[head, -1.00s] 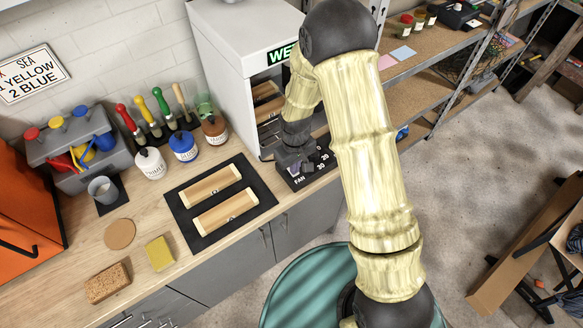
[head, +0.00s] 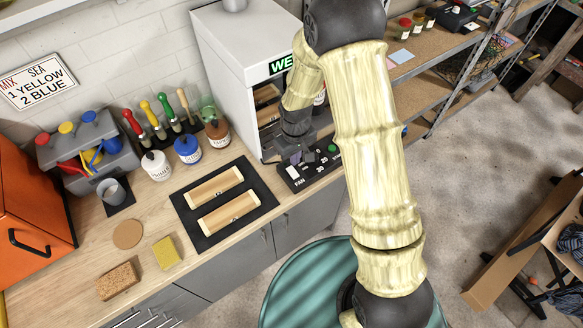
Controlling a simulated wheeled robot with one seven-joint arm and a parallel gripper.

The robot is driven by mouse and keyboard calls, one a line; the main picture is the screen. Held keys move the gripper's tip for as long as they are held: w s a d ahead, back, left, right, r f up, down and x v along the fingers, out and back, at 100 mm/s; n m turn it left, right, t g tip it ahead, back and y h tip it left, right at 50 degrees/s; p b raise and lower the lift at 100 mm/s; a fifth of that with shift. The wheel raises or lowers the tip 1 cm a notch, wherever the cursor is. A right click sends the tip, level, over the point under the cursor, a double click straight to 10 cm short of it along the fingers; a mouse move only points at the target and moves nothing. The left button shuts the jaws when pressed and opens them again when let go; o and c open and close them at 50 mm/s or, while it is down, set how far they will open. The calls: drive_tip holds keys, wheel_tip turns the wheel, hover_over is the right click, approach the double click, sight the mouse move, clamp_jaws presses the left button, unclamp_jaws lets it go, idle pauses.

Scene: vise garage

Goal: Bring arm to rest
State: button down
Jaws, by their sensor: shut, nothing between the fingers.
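My gripper (head: 297,158) is at the end of my bent arm, by the front of the white cabinet and just above the black control panel marked FAN (head: 312,168). It is shut with nothing visible in it. The fingertips are small and dark in this view, and I cannot tell whether they touch the panel. My forearm hides part of the white cabinet (head: 226,62) and its lit green sign (head: 281,65). A green indicator shows on the panel.
Two wooden pieces lie on a black mat (head: 243,226) on the workbench (head: 80,262). Jars, brushes, a yellow sponge (head: 166,252) and a brown sponge (head: 117,281) stand or lie to the left. Metal shelving (head: 428,58) is at the right. Open floor (head: 460,170) lies right of my arm.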

drive_tip(key=shift+s+d+r, duration=0.1)
drive_tip(key=shift+s+r, duration=0.05)
drive_tip(key=shift+r, duration=0.1)
idle(0.3)
drive_tip(key=shift+r, duration=0.1)
drive_tip(key=s+d+r+m+t+b, duration=0.2)
drive_tip(key=s+d+r+m, duration=0.5)
drive_tip(key=s+d+r, duration=0.5)
wheel_tip(320, 180, up, 3)
drive_tip(key=shift+s+d+f+t, duration=0.1)
drive_tip(key=shift+s+d+t, duration=0.2)
drive_tip(key=shift+d, duration=0.5)
